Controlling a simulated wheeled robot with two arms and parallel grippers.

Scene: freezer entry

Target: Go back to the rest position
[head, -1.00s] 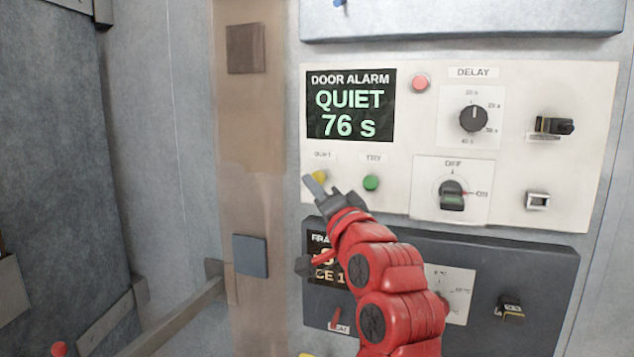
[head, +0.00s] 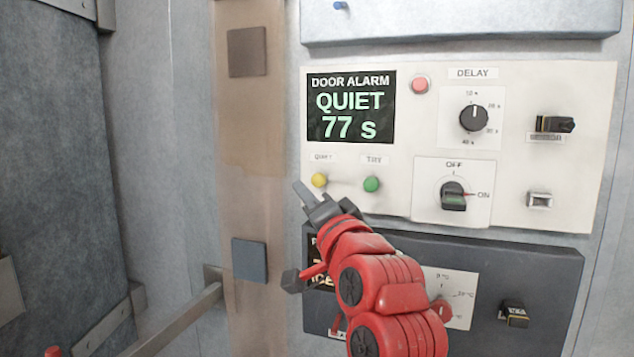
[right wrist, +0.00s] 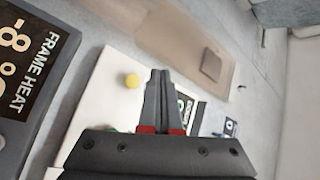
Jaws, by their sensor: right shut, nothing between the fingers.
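My right gripper (head: 304,193) is shut and empty, in front of the lower left corner of the white door alarm panel (head: 540,90). In the right wrist view the shut fingers (right wrist: 160,85) point past the yellow button (right wrist: 132,81). The alarm display (head: 350,107) reads QUIET 77 s. My red right arm covers part of the dark frame heat panel (head: 545,270). Only a small red bit at the lower left edge may be my left arm; its gripper is not visible.
A green TRY button (head: 372,184), a red lamp (head: 420,84), a delay knob (head: 473,118) and an OFF/ON switch (head: 452,196) are on the alarm panel. A metal rail (head: 180,318) runs at the lower left.

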